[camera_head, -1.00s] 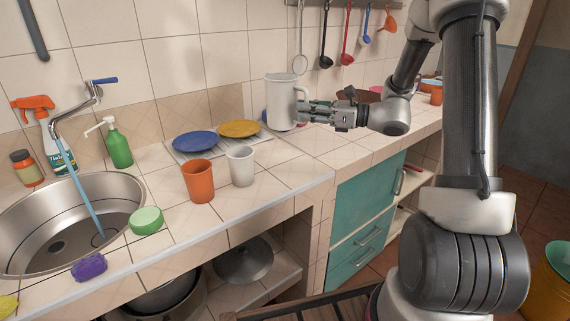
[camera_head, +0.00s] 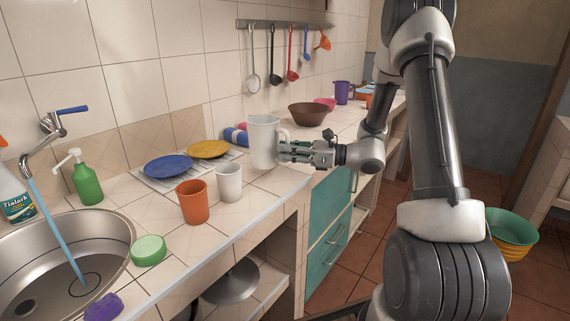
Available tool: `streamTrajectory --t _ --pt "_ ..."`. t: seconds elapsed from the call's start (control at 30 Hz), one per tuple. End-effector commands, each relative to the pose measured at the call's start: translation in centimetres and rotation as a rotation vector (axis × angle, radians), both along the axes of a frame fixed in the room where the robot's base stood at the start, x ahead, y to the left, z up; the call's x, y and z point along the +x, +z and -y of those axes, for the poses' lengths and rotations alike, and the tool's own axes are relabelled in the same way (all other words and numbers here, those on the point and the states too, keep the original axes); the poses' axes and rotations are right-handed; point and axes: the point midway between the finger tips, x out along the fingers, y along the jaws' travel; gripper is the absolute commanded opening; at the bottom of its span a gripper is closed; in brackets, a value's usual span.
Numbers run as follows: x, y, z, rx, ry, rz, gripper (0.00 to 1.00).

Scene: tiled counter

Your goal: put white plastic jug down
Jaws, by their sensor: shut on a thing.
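The white plastic jug (camera_head: 262,142) is upright at the counter, right of the yellow plate. My gripper (camera_head: 287,151) is at the jug's right side, shut on it around the handle area. The fingers hide part of the handle. The jug's base is at or very near the tiled counter top (camera_head: 262,187); I cannot tell whether it touches.
A white cup (camera_head: 229,183) and an orange cup (camera_head: 193,202) stand front left of the jug. Blue (camera_head: 168,168) and yellow (camera_head: 208,149) plates lie behind them. A brown bowl (camera_head: 307,115) is behind right. Bare tiles lie in front of the jug.

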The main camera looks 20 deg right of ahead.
Motion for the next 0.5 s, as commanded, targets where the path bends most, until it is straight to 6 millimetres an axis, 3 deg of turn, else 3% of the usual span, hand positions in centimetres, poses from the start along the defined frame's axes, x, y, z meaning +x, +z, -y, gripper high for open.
streamTrajectory --t 0.2,0.5 --pt "0.0 -3.1 0.0 0.003 0.000 -0.002 0.00" --pt "0.0 -3.6 0.0 0.001 0.000 0.002 0.00"
